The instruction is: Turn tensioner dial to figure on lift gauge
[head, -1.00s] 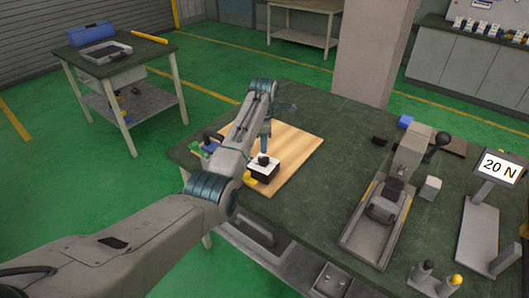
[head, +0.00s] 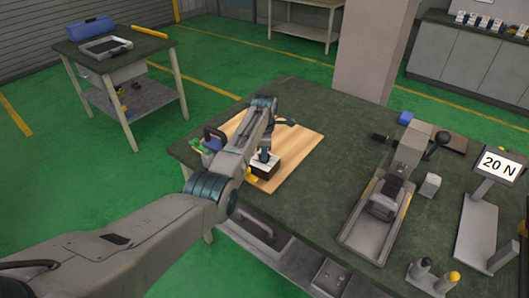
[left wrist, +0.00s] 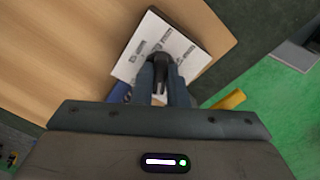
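The tensioner dial is a small box with a white, marked face (head: 262,164) and a black knob, on the wooden board. In the left wrist view, the black knob (left wrist: 160,68) stands in the middle of the white face (left wrist: 140,58). The face's printed marks are too small to read. My left gripper (head: 265,154) is down at the dial, its two fingers close on either side of the knob; it appears shut on it. The lift gauge display (head: 498,164) at the right reads "20 N". My right gripper is not in view.
The wooden board (head: 291,152) lies on the green-topped bench (head: 330,125).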

